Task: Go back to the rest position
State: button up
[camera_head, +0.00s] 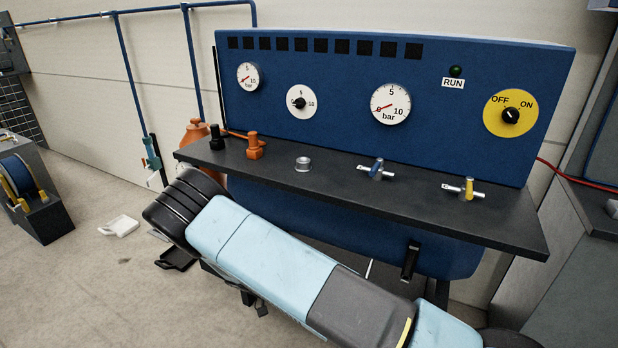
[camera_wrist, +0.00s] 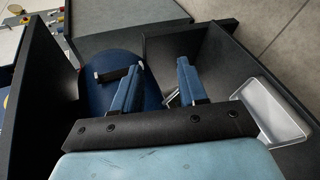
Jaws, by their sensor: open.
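In the wrist view my gripper (camera_wrist: 158,84) is open, with its two blue-padded fingers apart and nothing seen between them. A blue rounded surface with a black handle (camera_wrist: 118,73) lies behind the left finger; I cannot tell the gap between them. In the head view my light blue arm reaches from the lower right toward the left, in front of and below the dark shelf. My gripper cannot be made out in the head view.
A blue control panel (camera_head: 330,80) with gauges stands behind a dark shelf (camera_head: 340,190) bearing valves and fittings. A white tray (camera_wrist: 270,115) is right of my gripper. Dark panels flank the fingers. A blue reel (camera_head: 18,176) stands at left; floor between is mostly open.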

jog(key=w+d+r+y, duration=0.1)
jog(key=d+r+y, duration=0.25)
jog(key=r, duration=0.75)
jog(key=d+r+y, duration=0.3)
jog(key=d+r, duration=0.1)
jog(key=r, duration=0.8)
jog(key=w+d+r+y, duration=0.1)
jog(key=d+r+y, duration=0.3)
jog(key=r, duration=0.7)
jog(key=s+d+r+t+y, duration=0.3)
jog(key=s+d+r, duration=0.5)
jog(key=r, duration=0.4)
jog(key=s+d+r+t, duration=0.2)
jog(key=s+r, duration=0.1)
jog(key=s, duration=0.3)
jog(key=s+d+r+t, duration=0.2)
jog(key=s+d+r, duration=0.1)
jog(key=s, duration=0.4)
jog(key=shift+d+r, duration=0.15)
jog(key=shift+r, duration=0.2)
